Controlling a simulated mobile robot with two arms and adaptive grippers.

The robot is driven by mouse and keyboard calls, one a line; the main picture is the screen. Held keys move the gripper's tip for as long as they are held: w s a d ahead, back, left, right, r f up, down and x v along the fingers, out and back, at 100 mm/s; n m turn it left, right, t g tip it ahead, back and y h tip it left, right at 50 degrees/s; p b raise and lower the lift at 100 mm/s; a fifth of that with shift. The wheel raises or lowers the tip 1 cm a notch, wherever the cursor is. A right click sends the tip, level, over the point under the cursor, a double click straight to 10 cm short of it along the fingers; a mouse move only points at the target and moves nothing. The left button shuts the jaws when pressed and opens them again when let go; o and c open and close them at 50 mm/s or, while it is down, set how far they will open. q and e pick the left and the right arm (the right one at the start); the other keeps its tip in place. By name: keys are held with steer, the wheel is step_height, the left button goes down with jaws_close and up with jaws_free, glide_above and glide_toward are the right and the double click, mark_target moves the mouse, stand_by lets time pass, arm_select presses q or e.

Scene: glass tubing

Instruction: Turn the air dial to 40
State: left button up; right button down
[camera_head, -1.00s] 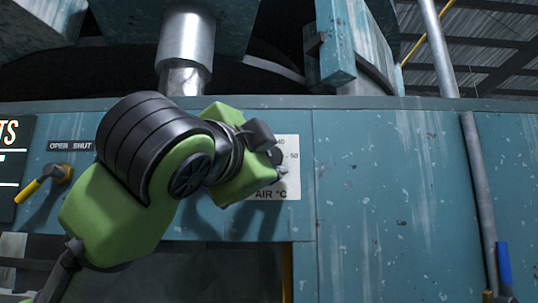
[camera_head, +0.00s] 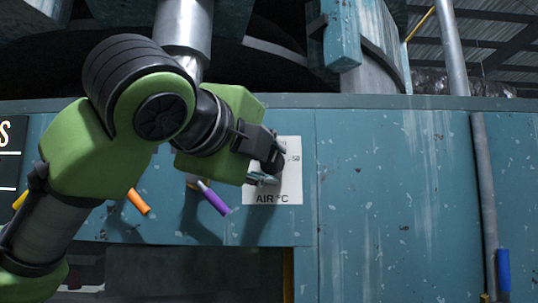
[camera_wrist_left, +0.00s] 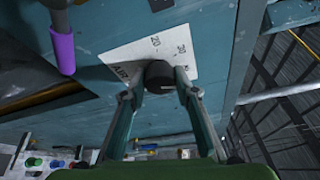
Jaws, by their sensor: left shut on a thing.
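The air dial's white plate (camera_head: 262,197), marked "AIR °C", is on the teal panel in the head view, just beyond my left gripper. Its "50" shows at the right edge. In the left wrist view the plate (camera_wrist_left: 115,58) shows "AIR", "20" and "30", plus a mark at the right too small to read. The black dial knob (camera_wrist_left: 158,74) sits between the fingers of my left gripper (camera_wrist_left: 160,84), which is shut on it. In the head view the left gripper (camera_head: 266,166) covers much of the plate. I cannot tell where the dial points. My right gripper is in neither view.
A purple handle (camera_head: 213,198) and an orange handle (camera_head: 138,201) stick out of the panel left of the dial. The purple handle (camera_wrist_left: 62,50) is close to the gripper in the wrist view. A grey pipe (camera_head: 483,190) runs down the right. The panel between is bare.

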arm_select(q)
steer(key=shift+f+m, duration=0.1)
steer(key=shift+m, duration=0.2)
stand_by(0.4)
steer(key=o, duration=1.1)
steer(key=shift+d, duration=0.1)
steer(key=shift+s, duration=0.1)
steer(key=v, duration=1.2)
steer(key=shift+r, duration=0.25)
